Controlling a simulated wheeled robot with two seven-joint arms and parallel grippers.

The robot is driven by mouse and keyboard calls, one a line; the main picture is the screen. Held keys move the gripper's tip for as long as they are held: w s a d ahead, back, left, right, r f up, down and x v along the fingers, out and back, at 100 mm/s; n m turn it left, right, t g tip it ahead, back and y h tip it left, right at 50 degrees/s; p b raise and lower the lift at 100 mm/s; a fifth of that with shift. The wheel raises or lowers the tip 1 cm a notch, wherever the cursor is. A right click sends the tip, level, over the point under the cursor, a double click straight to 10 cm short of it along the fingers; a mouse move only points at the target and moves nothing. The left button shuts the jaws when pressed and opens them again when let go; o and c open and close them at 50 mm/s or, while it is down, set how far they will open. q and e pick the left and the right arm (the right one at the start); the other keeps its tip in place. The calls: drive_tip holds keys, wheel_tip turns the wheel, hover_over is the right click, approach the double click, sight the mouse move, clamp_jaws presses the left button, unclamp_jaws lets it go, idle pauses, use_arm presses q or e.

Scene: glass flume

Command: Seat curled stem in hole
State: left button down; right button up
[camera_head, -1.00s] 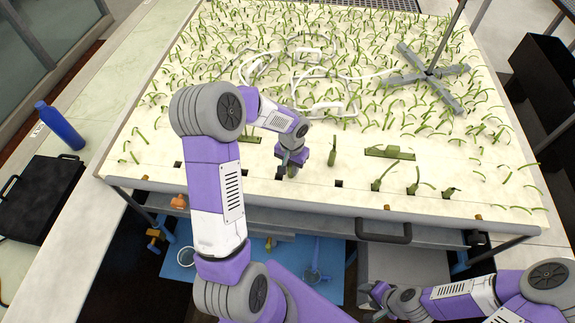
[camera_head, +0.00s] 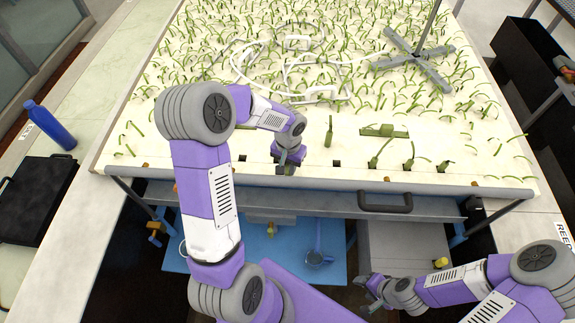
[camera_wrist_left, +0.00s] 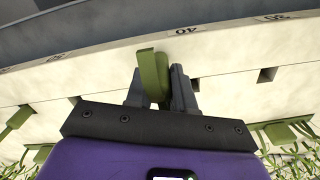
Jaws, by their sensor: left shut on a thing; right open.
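My left gripper (camera_head: 287,167) hangs near the front edge of the pale planting bed (camera_head: 210,172). In the left wrist view, the left gripper (camera_wrist_left: 160,92) is shut on a green stem (camera_wrist_left: 152,72) that stands between its fingers. The stem's far end looks wide and bent; its other end is hidden. Square dark holes (camera_wrist_left: 267,75) show in the bed to the right of the fingers, apart from the stem. I cannot tell whether the stem touches the bed. My right gripper (camera_head: 371,290) is open and empty, low in front of the bed.
An upright green stem (camera_head: 329,131) stands right of the left gripper. A flat green piece (camera_head: 384,131) lies on the bed. Several curled stems and a loose white cord (camera_head: 290,95) lie behind. A grey cross-shaped stand (camera_head: 415,58) is at the back right. A dark handle (camera_head: 386,203) juts from the front.

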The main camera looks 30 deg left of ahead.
use_arm(q)
drive_tip(key=c, duration=0.9)
unclamp_jaws()
wheel_tip(320, 180, up, 8)
drive_tip(key=shift+f, duration=0.2)
